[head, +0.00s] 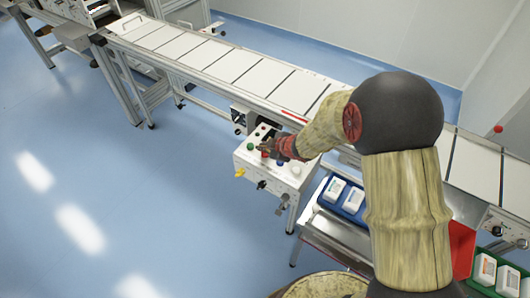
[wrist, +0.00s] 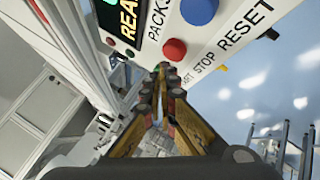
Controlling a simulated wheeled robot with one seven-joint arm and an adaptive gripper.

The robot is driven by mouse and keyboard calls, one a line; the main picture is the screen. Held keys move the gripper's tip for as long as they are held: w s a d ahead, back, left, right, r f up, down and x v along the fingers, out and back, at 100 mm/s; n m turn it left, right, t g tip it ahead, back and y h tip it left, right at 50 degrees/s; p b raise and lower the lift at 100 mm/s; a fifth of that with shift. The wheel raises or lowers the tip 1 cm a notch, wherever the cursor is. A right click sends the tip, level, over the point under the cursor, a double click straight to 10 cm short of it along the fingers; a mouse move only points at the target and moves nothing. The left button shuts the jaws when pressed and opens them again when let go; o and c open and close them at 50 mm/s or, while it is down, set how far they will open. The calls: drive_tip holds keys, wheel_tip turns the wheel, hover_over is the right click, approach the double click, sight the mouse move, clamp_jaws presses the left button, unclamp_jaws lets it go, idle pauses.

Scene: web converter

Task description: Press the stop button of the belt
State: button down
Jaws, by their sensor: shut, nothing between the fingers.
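The white control box (head: 270,172) stands beside the belt, with buttons on its top panel. In the wrist view the red button (wrist: 174,49) sits beside the printed word STOP (wrist: 203,58). A blue button (wrist: 198,10) is beside RESET (wrist: 245,25). My gripper (wrist: 162,72) is shut and empty, its fingertips over the panel just below the red button in the picture. I cannot tell whether they touch the panel. The START button is mostly hidden by the fingers. In the head view my gripper (head: 264,148) reaches over the box from the right.
The conveyor belt (head: 231,64) with white slats runs behind the box. A display (wrist: 124,30) showing READY is on the panel. A yellow knob (head: 240,173) projects from the box front. A blue tray (head: 353,202) with white packs is at the right. The floor at left is free.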

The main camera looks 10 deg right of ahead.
sight(264, 154)
wheel_tip(264, 154, up, 5)
drive_tip(key=p, duration=0.5)
drive_tip(key=shift+r, duration=0.1)
drive_tip(key=shift+d, duration=0.1)
idle(0.6)
